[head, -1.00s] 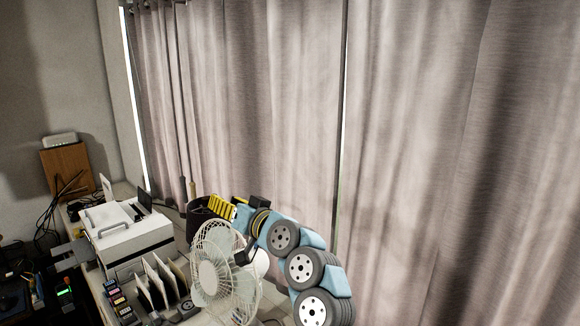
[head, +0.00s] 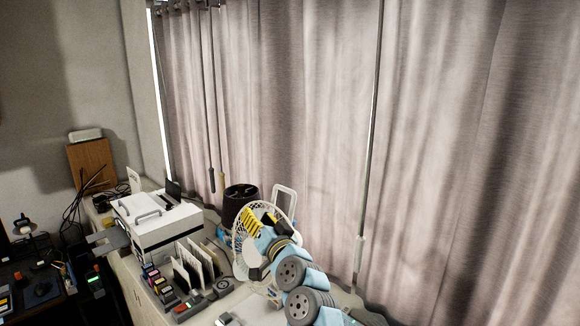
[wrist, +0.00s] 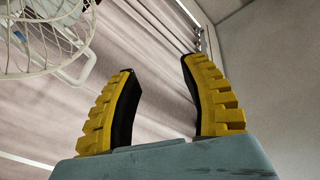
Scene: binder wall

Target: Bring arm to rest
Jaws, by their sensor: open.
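My gripper (head: 254,222) has yellow ribbed fingers with black inner pads. In the head view it is in front of the white desk fan, at the end of my blue and grey arm, and overlaps the fan's cage. In the wrist view my gripper (wrist: 160,95) shows two fingers spread wide apart with nothing between them, and the curtain behind. Whether it touches the fan cannot be told.
The white fan (head: 238,248) stands close to my gripper; its cage (wrist: 45,30) fills the upper left of the wrist view. A white printer (head: 160,222), a file rack (head: 196,262) and a black bin (head: 240,200) crowd the desk. Curtains (head: 310,110) hang behind.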

